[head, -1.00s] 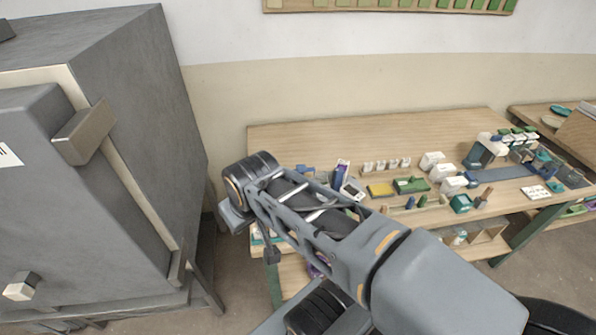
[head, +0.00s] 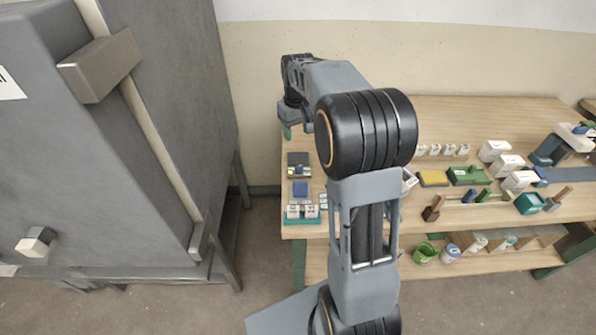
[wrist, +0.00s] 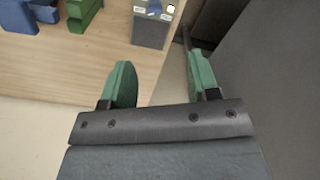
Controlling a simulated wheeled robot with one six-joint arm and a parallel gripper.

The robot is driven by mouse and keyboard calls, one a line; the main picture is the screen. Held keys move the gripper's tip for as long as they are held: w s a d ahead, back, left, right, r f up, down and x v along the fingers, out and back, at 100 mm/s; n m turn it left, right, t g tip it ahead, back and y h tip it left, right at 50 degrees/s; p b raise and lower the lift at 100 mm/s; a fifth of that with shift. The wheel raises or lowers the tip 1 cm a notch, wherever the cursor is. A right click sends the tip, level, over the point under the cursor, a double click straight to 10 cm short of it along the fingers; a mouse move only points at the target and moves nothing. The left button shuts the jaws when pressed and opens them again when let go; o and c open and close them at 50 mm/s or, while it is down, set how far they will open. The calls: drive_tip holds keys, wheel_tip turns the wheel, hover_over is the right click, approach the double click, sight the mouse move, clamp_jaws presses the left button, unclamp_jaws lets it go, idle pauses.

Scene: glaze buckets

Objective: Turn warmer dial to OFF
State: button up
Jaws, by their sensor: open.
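My gripper (wrist: 160,72) is open in the wrist view, with two green fingers apart and nothing between them. In the head view my gripper (head: 288,128) is over the back left corner of the table, mostly hidden by my own arm. A small grey box (wrist: 151,32) stands on the table near its edge, beyond the fingertips in the wrist view. It has a small light round part on top, which may be the warmer's dial; its setting is too small to read. In the head view a dark box with a yellow part (head: 299,166) stands near the table's left edge.
A large grey kiln-like cabinet (head: 185,110) stands at left, with a floor gap before the wooden table (head: 440,113). Blue (wrist: 32,16) and green (wrist: 84,14) objects stand on the table in the wrist view. Small boxes and tools crowd the table's right side.

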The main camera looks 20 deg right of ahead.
sight(299, 166)
drive_tip(key=f, duration=0.5)
drive_tip(key=w+f, duration=0.1)
drive_tip(key=f, duration=0.4)
drive_tip(key=d+f+b, duration=0.1)
drive_tip(key=f, duration=0.5)
drive_tip(key=shift+w+d, duration=0.1)
drive_tip(key=shift+w, duration=0.25)
drive_tip(key=c, duration=0.9)
drive_tip(key=shift+m, duration=0.3)
drive_tip(key=m, duration=0.4)
drive_tip(key=shift+m, duration=2.6)
